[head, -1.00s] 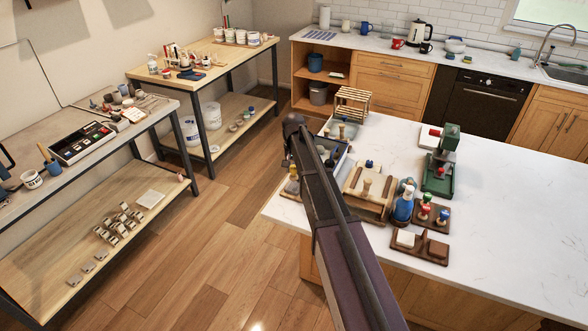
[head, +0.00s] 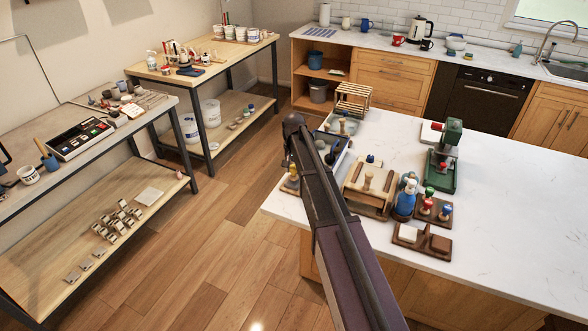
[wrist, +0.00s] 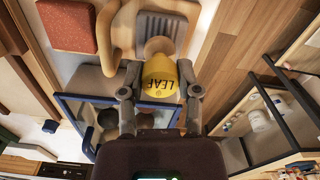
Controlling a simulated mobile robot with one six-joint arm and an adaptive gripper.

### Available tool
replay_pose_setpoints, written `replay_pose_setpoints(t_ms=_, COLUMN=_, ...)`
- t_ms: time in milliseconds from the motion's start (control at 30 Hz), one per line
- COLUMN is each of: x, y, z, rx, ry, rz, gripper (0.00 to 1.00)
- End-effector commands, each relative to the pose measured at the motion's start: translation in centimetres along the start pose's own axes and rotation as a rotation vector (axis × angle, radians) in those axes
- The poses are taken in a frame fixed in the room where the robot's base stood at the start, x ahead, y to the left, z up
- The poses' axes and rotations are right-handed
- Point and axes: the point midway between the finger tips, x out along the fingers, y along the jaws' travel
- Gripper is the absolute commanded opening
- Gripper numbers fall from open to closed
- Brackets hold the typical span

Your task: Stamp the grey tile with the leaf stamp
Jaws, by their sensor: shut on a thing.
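My gripper (wrist: 158,92) is shut on the yellow leaf stamp (wrist: 160,78), which has LEAF written on it, in the wrist view. A round tan part of the stamp shows beyond the yellow part. A grey block (wrist: 92,82), possibly the grey tile, lies to the left of the fingers. Whether the stamp touches anything is hard to tell. A reddish-brown tile (wrist: 67,25) lies at upper left.
A blue-framed tray (wrist: 75,112) lies near my gripper. The island's right part is clear.

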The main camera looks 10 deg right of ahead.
Motion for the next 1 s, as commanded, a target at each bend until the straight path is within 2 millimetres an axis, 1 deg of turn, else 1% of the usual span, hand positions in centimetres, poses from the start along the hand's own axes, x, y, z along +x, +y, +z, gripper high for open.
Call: replay_pose_setpoints(t_ms=1000, x=0.99, y=0.04, z=-0.01, rx=0.001, ry=0.000, rz=0.000, gripper=0.03)
